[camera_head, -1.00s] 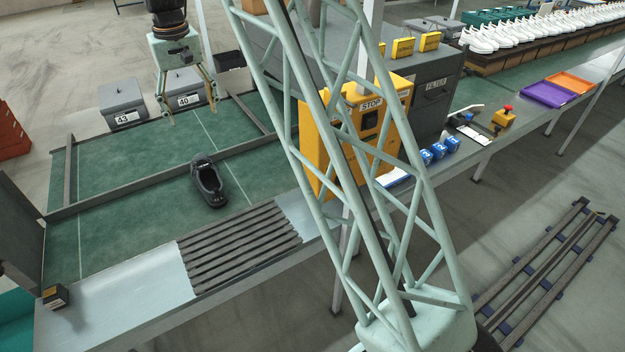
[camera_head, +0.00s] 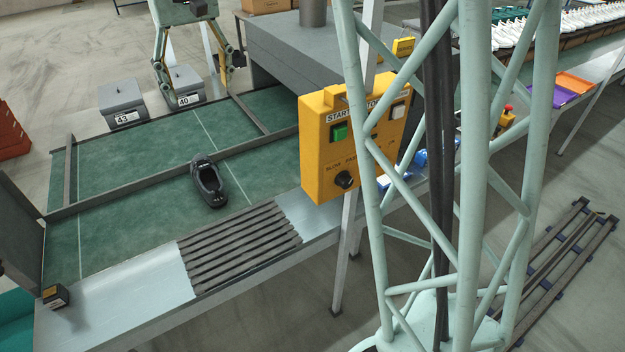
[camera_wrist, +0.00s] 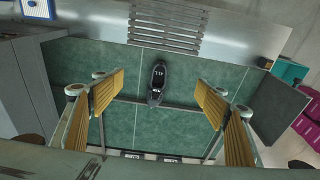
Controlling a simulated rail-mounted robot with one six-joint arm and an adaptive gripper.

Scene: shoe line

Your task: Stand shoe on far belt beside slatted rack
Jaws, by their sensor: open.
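A dark shoe (camera_head: 209,183) sits sole down, opening up, on the near green belt (camera_head: 115,237) in the head view. One end is at the long divider rail, touching or overlapping it; I cannot tell which. It is also in the wrist view (camera_wrist: 157,82), between my fingers in the picture but well beyond them. The far belt (camera_head: 120,163) lies behind the rail. The dark slatted rack (camera_head: 240,248) lies at the near edge, and at the top of the wrist view (camera_wrist: 165,27). My gripper (camera_head: 197,84) is open and empty, raised at the back.
Grey boxes marked 43 (camera_head: 122,103) and 40 (camera_head: 184,85) stand behind the belt. A crossbar (camera_head: 248,113) crosses the far belt. A yellow control box (camera_head: 345,150) and a grey machine housing (camera_head: 290,55) stand to the right. The belt left of the shoe is clear.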

